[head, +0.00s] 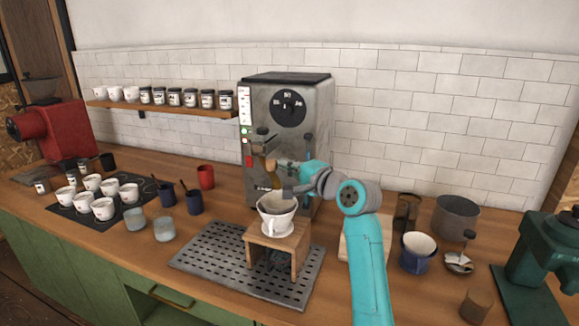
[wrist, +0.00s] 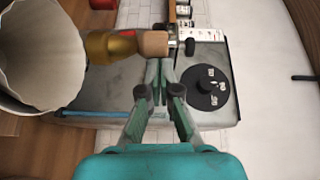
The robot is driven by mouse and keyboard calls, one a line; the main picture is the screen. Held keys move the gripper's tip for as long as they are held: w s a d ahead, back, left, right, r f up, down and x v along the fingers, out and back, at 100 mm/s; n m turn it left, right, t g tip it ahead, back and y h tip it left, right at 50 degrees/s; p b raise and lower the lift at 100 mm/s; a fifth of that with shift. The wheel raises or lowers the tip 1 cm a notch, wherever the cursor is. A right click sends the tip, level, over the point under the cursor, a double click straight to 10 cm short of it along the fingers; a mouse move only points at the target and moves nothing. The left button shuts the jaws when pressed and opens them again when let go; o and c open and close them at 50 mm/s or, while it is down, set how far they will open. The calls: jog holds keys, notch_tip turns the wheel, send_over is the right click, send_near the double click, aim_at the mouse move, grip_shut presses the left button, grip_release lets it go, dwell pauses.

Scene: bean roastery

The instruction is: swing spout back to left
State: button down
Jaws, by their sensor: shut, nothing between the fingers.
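The coffee machine (head: 287,130) stands against the tiled wall. Its swing spout (head: 270,166) shows as a brass piece on the machine's front, above the white dripper (head: 277,213). In the wrist view the spout (wrist: 108,48) is brass with a wooden end piece (wrist: 153,43) toward the machine, and it points left toward the dripper rim (wrist: 78,45). My gripper (head: 283,163) is at the spout's right side. In the wrist view my gripper (wrist: 158,68) is shut and empty, its tips just below the wooden piece. Whether they touch it I cannot tell.
The dripper sits on a wooden stand (head: 254,235) over the perforated drip tray (head: 215,262), close below my gripper. White cups stand on a dark mat (head: 78,215) at left. A blue mug (head: 416,258) and a grey pot (head: 456,216) stand at right.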

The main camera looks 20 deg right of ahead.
jog(key=shift+a, duration=0.15)
jog(key=shift+s+a+m+h, duration=0.15)
jog(key=shift+a+m+h, duration=0.15)
jog(key=shift+h, duration=0.2)
